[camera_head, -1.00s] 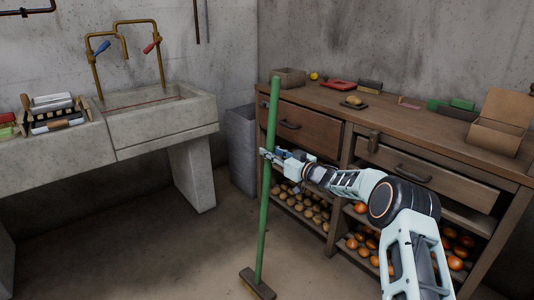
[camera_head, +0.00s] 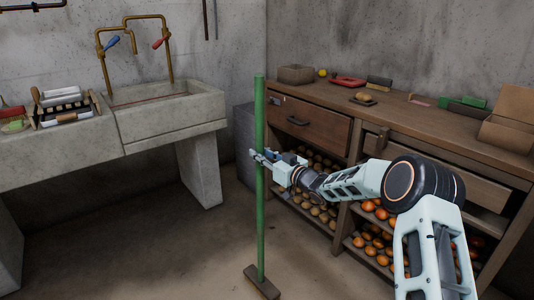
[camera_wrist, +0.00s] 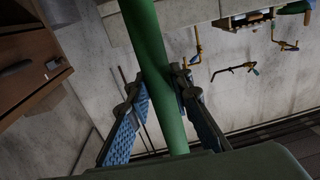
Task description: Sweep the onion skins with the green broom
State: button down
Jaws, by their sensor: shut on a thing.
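The green broom (camera_head: 261,220) stands nearly upright in the head view, with its dark brown head (camera_head: 262,282) at or close to the floor. My gripper (camera_head: 259,158) is shut on the broom's green handle, around the middle of its length. In the wrist view the handle (camera_wrist: 152,50) runs between the two fingers (camera_wrist: 155,100), which have blue pads. I cannot make out any onion skins on the floor in these frames.
A wooden workbench (camera_head: 335,105) with shelves of onions and potatoes stands on the right. A concrete sink (camera_head: 165,115) is at the left, with a grey bin (camera_head: 244,135) behind the broom. The floor (camera_head: 150,250) at front left is clear.

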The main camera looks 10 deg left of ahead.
jog(key=s+a+b, duration=0.2)
jog(key=s+a, duration=0.7)
jog(key=s, duration=0.3)
jog(key=s+a+b, duration=0.2)
jog(key=s+a, duration=0.7)
jog(key=s, duration=0.3)
jog(key=shift+a, duration=0.15)
dwell(0.5)
jog(key=shift+w+r, duration=0.1)
jog(key=shift+r, duration=0.1)
notch_tip(320, 180, up, 5)
jog(key=shift+f+p, duration=0.1)
jog(key=shift+p, duration=0.95)
